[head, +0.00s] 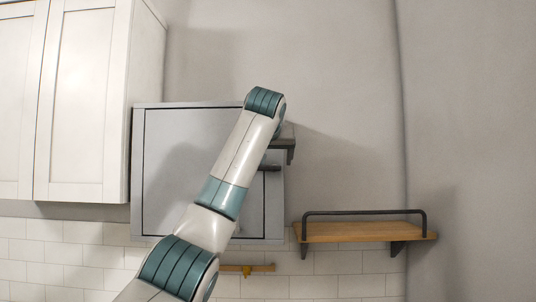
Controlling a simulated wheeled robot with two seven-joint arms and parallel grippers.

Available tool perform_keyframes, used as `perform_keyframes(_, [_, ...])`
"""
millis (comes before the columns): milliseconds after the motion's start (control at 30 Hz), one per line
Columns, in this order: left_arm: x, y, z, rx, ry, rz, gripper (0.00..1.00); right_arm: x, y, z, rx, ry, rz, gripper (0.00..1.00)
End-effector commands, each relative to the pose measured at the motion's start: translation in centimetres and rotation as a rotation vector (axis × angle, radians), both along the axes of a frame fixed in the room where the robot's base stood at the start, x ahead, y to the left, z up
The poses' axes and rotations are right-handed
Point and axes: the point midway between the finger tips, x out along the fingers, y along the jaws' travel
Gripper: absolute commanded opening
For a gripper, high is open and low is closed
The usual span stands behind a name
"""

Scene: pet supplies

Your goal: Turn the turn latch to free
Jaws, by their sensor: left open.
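A grey metal cabinet (165,130) with a flat door hangs on the wall. A dark bar, which looks like the turn latch (269,167), lies about level at the door's right edge. My left arm comes up from the bottom and crosses the door, hiding its middle. My left gripper (284,150) is at the cabinet's right edge, just above the latch in the picture. It is open, with one dark finger showing and the other hidden or unclear. I cannot tell whether it touches the latch. My right gripper is not in view.
A white cupboard (88,95) hangs at the left. A wooden shelf (365,232) with a black rail is at the lower right. A small wooden bar with a brass-coloured piece (247,270) is below the cabinet.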

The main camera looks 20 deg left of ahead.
Motion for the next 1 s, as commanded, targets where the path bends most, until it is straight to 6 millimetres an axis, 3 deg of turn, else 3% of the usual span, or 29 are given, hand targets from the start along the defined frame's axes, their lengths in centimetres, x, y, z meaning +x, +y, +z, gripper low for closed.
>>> perform_keyframes(100, [1.4, 0.4, -0.3, 0.0, 0.002, 0.001, 0.81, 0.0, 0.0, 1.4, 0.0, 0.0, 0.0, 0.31])
perform_keyframes(300, [2.7, 0.8, -1.1, 0.0, 0.0, 0.0, 0.81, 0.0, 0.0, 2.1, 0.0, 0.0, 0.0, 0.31])
perform_keyframes(667, [3.0, 0.9, -1.3, 0.0, 0.0, 0.0, 0.81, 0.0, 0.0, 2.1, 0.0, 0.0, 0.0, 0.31])
perform_keyframes(867, [3.0, 0.9, -1.3, 0.0, 0.0, 0.0, 0.4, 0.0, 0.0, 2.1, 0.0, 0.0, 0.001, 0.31])
perform_keyframes(1000, [3.0, 0.9, -1.3, -0.001, 0.0, 0.0, 0.4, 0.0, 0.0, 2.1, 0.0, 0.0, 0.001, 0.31])
